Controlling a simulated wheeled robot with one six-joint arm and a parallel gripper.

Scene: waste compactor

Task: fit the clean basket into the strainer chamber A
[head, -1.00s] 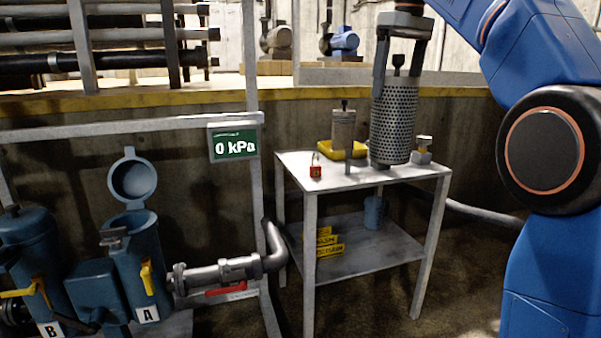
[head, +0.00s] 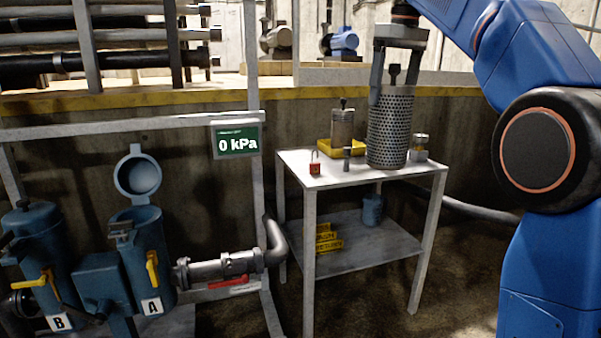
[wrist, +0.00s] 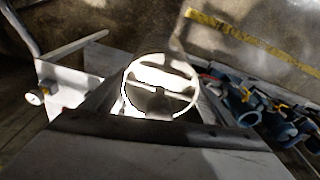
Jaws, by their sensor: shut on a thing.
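The clean basket (head: 389,128) is a tall perforated grey cylinder with a handle post on top. My gripper (head: 396,80) points down, its fingers astride the handle, shut on it. The basket hangs upright at the back right of the table top; I cannot tell whether its bottom touches. In the wrist view its bright round rim (wrist: 192,76) shows between the fingers. Strainer chamber A (head: 149,245) is a blue pot at lower left, labelled A, with its round lid (head: 137,174) swung up open. Its inside is mostly hidden. My gripper is well to its right.
Closed chamber B (head: 40,240) stands left of A. A pipe (head: 215,268), rail and gauge sign (head: 236,142) lie between.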

